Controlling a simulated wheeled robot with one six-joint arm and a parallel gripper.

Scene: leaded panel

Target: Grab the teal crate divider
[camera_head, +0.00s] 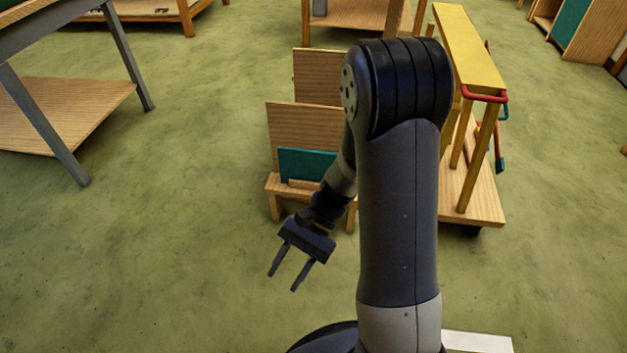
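A teal panel (304,164), which looks like the crate divider, stands upright in a low wooden rack (278,185) ahead of me. Its right end is hidden behind my arm. My gripper (283,280) is in front of the rack, lower in the picture, and apart from the panel. Its two fingers are spread with a gap between them, and only green floor shows there.
Taller wooden boards (303,125) stand behind the teal panel. A wooden cart (471,198) with a yellow top (467,50) stands at right. A grey-legged table (45,120) stands at left. Green floor (180,250) is clear at the front left.

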